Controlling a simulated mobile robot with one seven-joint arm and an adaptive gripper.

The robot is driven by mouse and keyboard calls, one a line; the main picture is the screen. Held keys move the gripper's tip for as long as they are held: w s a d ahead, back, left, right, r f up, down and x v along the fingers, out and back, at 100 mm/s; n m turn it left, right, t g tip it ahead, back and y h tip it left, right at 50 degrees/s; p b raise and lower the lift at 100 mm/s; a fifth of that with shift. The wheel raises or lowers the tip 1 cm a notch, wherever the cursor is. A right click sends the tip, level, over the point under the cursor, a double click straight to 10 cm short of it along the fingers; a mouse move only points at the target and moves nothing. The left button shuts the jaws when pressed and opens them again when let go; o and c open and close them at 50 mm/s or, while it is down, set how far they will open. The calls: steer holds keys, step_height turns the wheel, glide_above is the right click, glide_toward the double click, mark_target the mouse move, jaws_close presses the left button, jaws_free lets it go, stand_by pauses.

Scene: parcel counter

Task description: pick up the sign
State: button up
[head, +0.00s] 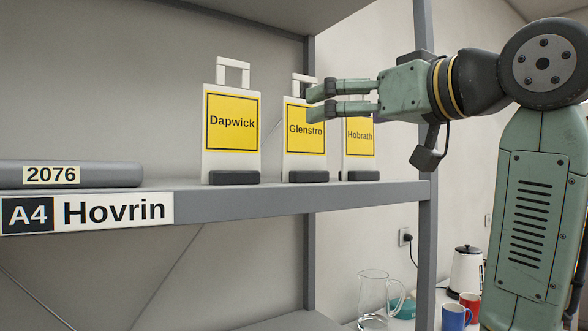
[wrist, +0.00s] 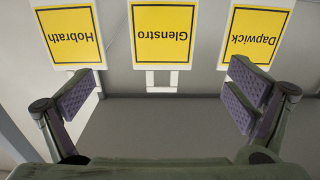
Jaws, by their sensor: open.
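Three white signs with yellow faces, top handles and dark feet stand upright in a row on a grey shelf. They read Dapwick (head: 232,122), Glenstro (head: 304,137) and Hobrath (head: 360,137). My gripper (head: 314,102) is open and empty, level with the upper part of the Glenstro sign, and its fingers cover parts of the Glenstro and Hobrath signs. In the wrist view the signs appear upside down. There the Glenstro sign (wrist: 162,33) is centred between my fingers, with Hobrath (wrist: 72,35) at left and Dapwick (wrist: 254,38) at right. I see no contact.
The shelf (head: 300,199) carries an A4 Hovrin label (head: 88,212) on its front edge. A grey roll marked 2076 (head: 110,174) lies at the left. A shelf post (head: 425,240) stands at right. Below are a glass jug (head: 373,295), a kettle (head: 466,270) and mugs.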

mark_target(305, 128)
steer(key=p+x, duration=0.1)
steer(key=x, duration=0.2)
steer(key=p+x, duration=0.2)
steer(key=x, duration=0.2)
steer(key=p+x, duration=0.1)
steer(key=x, duration=0.2)
steer(key=shift+a+r, duration=0.25)
steer(key=shift+r, duration=0.05)
steer(key=c, duration=1.8)
